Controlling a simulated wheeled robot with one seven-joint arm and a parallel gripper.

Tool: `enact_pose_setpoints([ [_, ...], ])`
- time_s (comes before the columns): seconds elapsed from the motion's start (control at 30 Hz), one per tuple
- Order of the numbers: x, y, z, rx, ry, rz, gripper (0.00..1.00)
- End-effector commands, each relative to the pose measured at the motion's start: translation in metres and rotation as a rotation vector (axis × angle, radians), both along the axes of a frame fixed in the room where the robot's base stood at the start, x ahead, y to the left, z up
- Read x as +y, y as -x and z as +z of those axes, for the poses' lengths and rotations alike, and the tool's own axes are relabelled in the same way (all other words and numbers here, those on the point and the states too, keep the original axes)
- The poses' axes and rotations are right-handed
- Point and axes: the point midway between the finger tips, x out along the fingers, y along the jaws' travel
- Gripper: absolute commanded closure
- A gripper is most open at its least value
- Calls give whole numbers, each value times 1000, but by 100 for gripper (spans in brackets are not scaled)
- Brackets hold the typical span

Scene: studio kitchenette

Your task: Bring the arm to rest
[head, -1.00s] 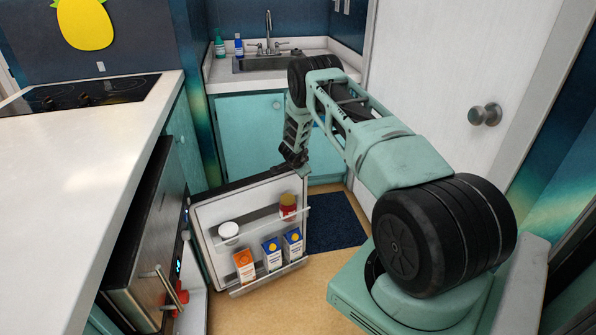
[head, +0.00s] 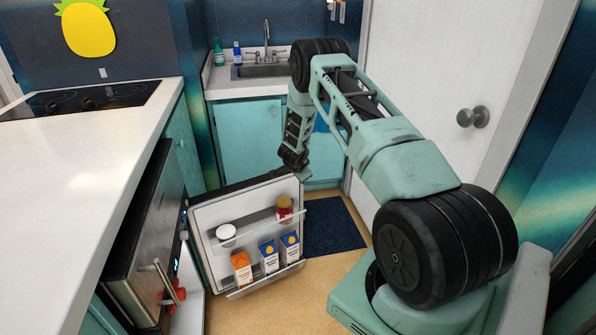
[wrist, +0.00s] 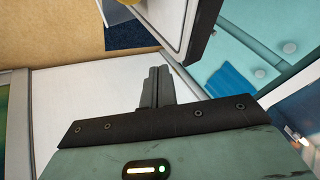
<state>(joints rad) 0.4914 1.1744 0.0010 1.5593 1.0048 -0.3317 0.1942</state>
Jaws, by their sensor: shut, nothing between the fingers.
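My gripper (wrist: 157,86) shows in the wrist view with its fingers together and nothing between them. In the head view my arm reaches forward and bends down, and the gripper end (head: 297,170) hangs near the top edge of the open fridge door (head: 200,215). Whether it touches the door cannot be told. The fingertips are hard to make out there.
The door's shelves hold a red jar (head: 284,208), a white-lidded container (head: 226,232), an orange carton (head: 242,268) and two blue-and-white cartons (head: 269,256). A white counter (head: 80,190) is at left, a sink (head: 262,71) behind, a white door (head: 430,70) at right. A dark mat (head: 335,228) lies on the floor.

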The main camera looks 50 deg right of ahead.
Motion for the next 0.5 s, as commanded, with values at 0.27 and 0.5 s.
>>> enact_pose_setpoints([
  [0.27, 20, 14, 33, 1, 1, 0, 100],
  [0.5, 24, 17, 39, 0, 0, 0, 100],
])
